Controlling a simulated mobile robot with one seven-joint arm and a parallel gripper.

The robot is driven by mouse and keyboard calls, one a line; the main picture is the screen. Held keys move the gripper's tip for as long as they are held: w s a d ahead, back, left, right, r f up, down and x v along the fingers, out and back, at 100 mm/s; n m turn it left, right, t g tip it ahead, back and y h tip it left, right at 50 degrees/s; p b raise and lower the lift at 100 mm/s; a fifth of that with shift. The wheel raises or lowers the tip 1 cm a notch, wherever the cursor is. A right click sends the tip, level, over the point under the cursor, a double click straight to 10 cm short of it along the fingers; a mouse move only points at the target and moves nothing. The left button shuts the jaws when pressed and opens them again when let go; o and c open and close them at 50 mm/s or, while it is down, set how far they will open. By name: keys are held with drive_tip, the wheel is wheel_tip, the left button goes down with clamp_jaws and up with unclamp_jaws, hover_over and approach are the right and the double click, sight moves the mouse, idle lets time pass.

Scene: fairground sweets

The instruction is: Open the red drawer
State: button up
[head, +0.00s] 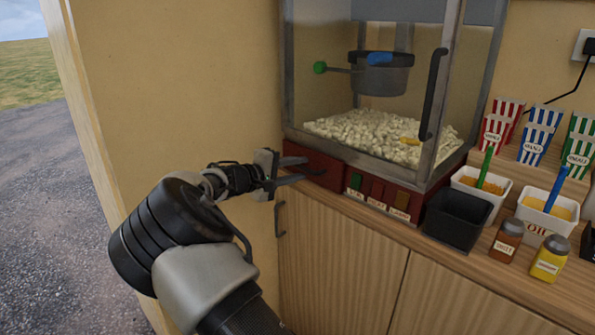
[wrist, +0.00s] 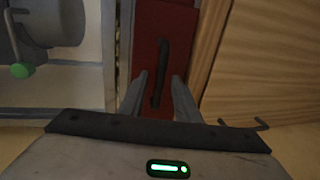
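The red drawer (head: 326,160) is at the left of the popcorn machine's red base in the head view. Its front appears shut, level with the base. In the wrist view the red front (wrist: 147,22) carries a long dark handle (wrist: 161,70). My gripper (head: 314,166) is open in front of the drawer. In the wrist view its two fingers (wrist: 160,80) point at the red front, one on each side of the handle, with gaps between them and it. I cannot tell how deep the fingertips reach around the handle. In the head view the fingers hide part of the drawer.
The popcorn machine (head: 395,178) stands on a wooden counter (head: 380,222). Buttons are right of the drawer, with a black bin (head: 457,222) beyond. A cupboard handle (head: 279,219) sits below my gripper. A wall (head: 190,80) is on the left.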

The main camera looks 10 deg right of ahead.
drive_tip(key=shift+c, duration=0.4)
clamp_jaws()
drive_tip(key=f+v, duration=0.2)
drive_tip(key=v, duration=0.8)
drive_tip(key=f+p+v, duration=0.1)
drive_tip(key=f+v, duration=0.1)
drive_tip(key=v, duration=0.8)
drive_tip(key=shift+v, duration=0.75)
drive_tip(key=shift+f, duration=0.25)
drive_tip(key=shift+o, duration=0.4)
unclamp_jaws()
drive_tip(key=shift+a, duration=0.1)
